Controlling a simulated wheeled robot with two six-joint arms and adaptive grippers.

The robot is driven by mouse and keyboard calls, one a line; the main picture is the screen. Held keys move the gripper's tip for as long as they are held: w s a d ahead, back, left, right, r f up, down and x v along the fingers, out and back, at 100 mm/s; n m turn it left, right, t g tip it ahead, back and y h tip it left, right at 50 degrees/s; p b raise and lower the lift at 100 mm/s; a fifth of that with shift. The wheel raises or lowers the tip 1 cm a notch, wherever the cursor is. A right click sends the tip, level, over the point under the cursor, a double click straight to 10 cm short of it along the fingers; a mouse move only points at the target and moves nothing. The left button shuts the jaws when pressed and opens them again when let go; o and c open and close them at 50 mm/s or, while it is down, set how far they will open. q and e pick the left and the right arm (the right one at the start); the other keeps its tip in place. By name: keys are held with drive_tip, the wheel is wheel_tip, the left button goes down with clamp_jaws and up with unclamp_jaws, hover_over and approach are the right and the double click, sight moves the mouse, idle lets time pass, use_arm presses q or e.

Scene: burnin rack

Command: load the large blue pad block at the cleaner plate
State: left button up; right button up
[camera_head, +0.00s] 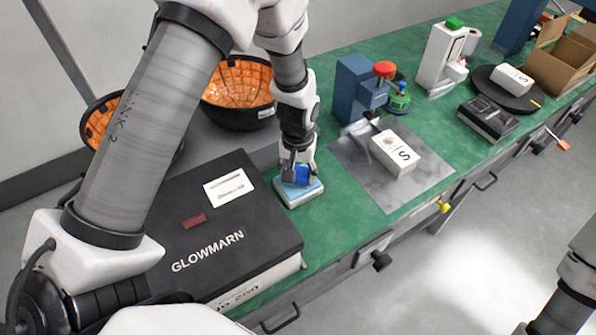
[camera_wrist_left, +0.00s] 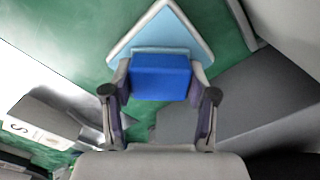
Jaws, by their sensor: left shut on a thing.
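My left gripper (camera_head: 297,172) points down at the near edge of the green bench, right of the black GLOWMARN box. It is shut on the blue pad block (camera_head: 303,174). In the left wrist view the block (camera_wrist_left: 160,78) sits between both fingers (camera_wrist_left: 160,98). Right under it is the pale blue plate with a whitish rim (camera_head: 300,195), which I take for the cleaner plate; it also shows behind the block in the wrist view (camera_wrist_left: 165,30). I cannot tell whether block and plate touch. My right gripper is not in view; only part of my right arm shows at lower right.
The GLOWMARN box (camera_head: 215,235) stands close on the left. A grey mat (camera_head: 425,165) with a white box (camera_head: 395,153) lies to the right, with a blue machine (camera_head: 354,88) behind. Orange-lined bowls (camera_head: 240,92) stand behind the arm. Some green bench (camera_head: 340,215) is clear.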

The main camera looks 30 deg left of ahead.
use_arm(q)
drive_tip(key=shift+r, duration=0.1)
wheel_tip(320, 180, up, 7)
drive_tip(key=p, duration=0.6)
drive_tip(key=shift+p, duration=0.3)
idle(0.4)
drive_tip(key=shift+r, duration=0.3)
wheel_tip(320, 180, up, 7)
drive_tip(key=p, duration=0.4)
drive_tip(key=m+b, duration=0.2)
drive_tip(key=b, duration=0.4)
hover_over(298, 171)
drive_tip(key=w+d, duration=0.2)
drive_tip(key=d, duration=0.2)
wheel_tip(298, 171, down, 8)
drive_tip(key=shift+s+f, duration=0.15)
drive_tip(key=shift+f, duration=0.05)
drive_tip(key=shift+d+f+m+b, duration=0.2)
drive_tip(key=shift+f+m+b, duration=0.1)
drive_tip(key=shift+m, duration=0.1)
drive_tip(key=shift+r, duration=0.2)
